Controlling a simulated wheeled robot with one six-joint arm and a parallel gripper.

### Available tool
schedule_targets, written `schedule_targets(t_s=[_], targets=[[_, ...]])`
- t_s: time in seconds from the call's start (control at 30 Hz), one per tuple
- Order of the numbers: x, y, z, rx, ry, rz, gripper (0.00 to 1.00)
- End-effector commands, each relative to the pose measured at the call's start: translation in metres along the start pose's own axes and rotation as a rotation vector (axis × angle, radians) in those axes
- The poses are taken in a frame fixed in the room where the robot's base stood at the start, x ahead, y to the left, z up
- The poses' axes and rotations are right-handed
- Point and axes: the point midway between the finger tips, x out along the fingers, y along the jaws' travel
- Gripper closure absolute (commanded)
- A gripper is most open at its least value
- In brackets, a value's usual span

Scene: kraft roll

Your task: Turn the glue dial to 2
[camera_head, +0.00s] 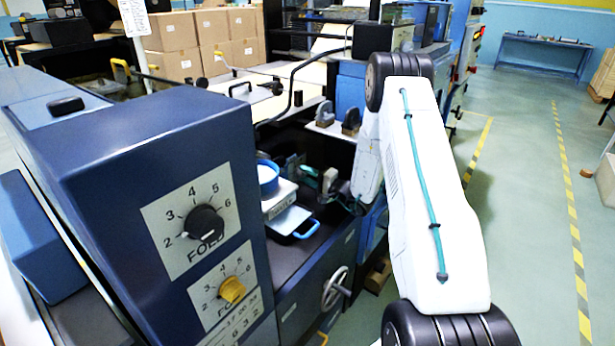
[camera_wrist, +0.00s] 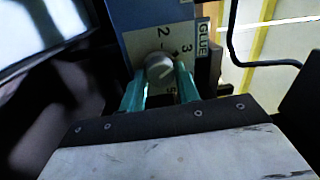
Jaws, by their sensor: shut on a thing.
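The glue dial (camera_wrist: 158,66) is a small grey knob on a pale plate in the wrist view. The plate bears the numbers 2 and 3 and a GLUE label (camera_wrist: 203,40); lower numbers are partly hidden by my fingers. My gripper (camera_wrist: 160,76) has one teal finger on each side of the knob and is shut on it. A light mark shows on the knob, but I cannot tell exactly which number it faces. In the head view my gripper (camera_head: 329,180) is small and far off, and the glue dial cannot be made out there.
In the head view a blue cabinet with a black FOLD dial (camera_head: 205,223) and a yellow dial (camera_head: 232,289) stands close at left. A blue container (camera_head: 268,180) and a handwheel (camera_head: 335,288) are near my arm. Open floor (camera_head: 522,200) lies to the right.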

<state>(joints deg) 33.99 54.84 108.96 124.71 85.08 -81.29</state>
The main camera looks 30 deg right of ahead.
Motion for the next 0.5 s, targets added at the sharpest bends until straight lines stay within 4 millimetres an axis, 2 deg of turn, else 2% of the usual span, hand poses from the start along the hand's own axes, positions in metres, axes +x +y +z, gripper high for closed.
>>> schedule_targets(t_s=[0.5], targets=[[-0.0001, -0.0002, -0.0011, -0.475, -0.037, 0.009, 0.91]])
